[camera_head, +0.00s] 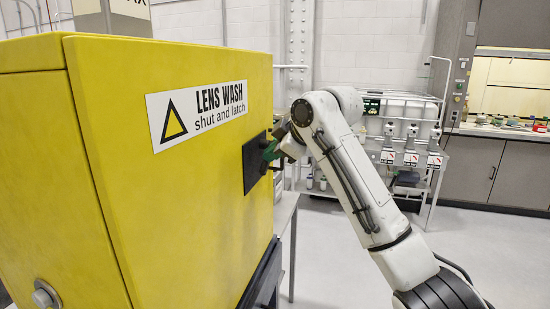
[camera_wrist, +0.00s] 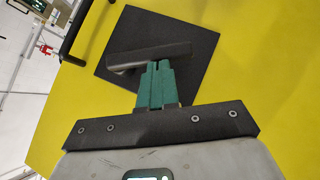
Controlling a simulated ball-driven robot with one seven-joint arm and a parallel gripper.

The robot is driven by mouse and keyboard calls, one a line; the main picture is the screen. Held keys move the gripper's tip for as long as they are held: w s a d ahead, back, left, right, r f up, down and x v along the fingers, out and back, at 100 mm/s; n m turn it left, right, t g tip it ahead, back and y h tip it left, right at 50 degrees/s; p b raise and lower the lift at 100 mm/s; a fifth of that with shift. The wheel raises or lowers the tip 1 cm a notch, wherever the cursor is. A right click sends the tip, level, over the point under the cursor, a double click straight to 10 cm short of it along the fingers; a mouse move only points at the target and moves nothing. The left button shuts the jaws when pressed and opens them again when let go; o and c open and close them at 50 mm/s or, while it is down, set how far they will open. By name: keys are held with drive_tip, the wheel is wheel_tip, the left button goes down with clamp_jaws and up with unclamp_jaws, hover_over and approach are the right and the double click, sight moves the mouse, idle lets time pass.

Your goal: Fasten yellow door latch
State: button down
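The yellow door (camera_head: 190,180) of the lens wash cabinet faces me in the head view; it also fills much of the wrist view (camera_wrist: 265,75). Its latch is a dark bar handle (camera_wrist: 125,58) in front of a black square plate (camera_wrist: 195,25). The handle lies nearly level in the wrist view, tilted slightly. My gripper (camera_wrist: 158,66) has green fingers side by side, with no clear gap. Their tips overlap the handle's lower edge; I cannot tell whether they touch it. In the head view my gripper (camera_head: 270,152) is at the plate and partly hides the latch.
A black bar handle (camera_wrist: 75,30) stands off the door's edge beside the plate. A white cart with bottles (camera_head: 405,125) stands behind my arm. A grey bench (camera_head: 490,170) is at the right. The floor between is clear.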

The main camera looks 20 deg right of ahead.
wheel_tip(320, 180, down, 3)
drive_tip(key=n+t+b, duration=0.1)
drive_tip(key=t+b, duration=0.1)
drive_tip(key=b, duration=0.1)
drive_tip(key=shift+a+r+h, duration=0.1)
drive_tip(key=shift+r+h, duration=0.1)
drive_tip(key=shift+h, duration=0.2)
drive_tip(key=f+n+t+b, duration=0.1)
drive_tip(key=t+b, duration=0.1)
drive_tip(key=w+d+f+n+t+b, duration=0.1)
drive_tip(key=n+t+b, duration=0.1)
drive_tip(key=b, duration=0.1)
drive_tip(key=w+f+n+t+h+b, duration=0.1)
drive_tip(key=b, duration=0.1)
drive_tip(key=shift+w+d+f+n+t+b, duration=0.1)
drive_tip(key=shift+d+f+n+t+b, duration=0.2)
drive_tip(key=shift+n+t, duration=0.1)
drive_tip(key=shift+w+d+f, duration=0.1)
drive_tip(key=shift+d, duration=0.05)
